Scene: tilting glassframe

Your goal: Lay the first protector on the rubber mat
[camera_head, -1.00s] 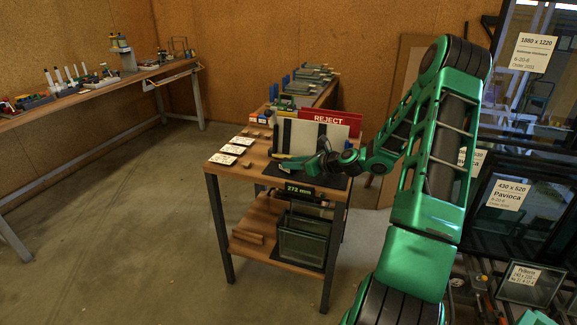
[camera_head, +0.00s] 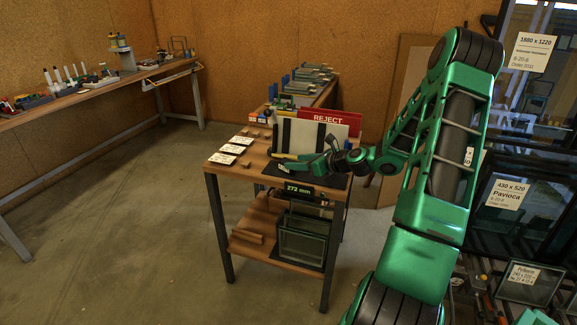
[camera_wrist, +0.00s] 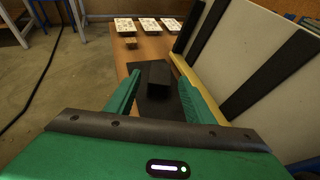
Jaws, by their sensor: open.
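A small black block, apparently the protector (camera_wrist: 158,75), is on the dark rubber mat (camera_wrist: 155,110) in the wrist view. It sits between the tips of my open gripper (camera_wrist: 158,82), with visible gaps to both green fingers. I cannot tell whether it lies fully flat on the mat. In the head view the mat (camera_head: 276,171) is a black patch at the table's front right. My gripper (camera_head: 318,162) is low over it there, and the protector is not clear.
A pale panel with black strips (camera_head: 305,135) leans upright beside the gripper, with a yellow ledge (camera_wrist: 205,95) close to the right finger. Three white cards (camera_head: 233,149) and small wooden blocks lie at the table's left. A red REJECT sign (camera_head: 330,121) stands behind.

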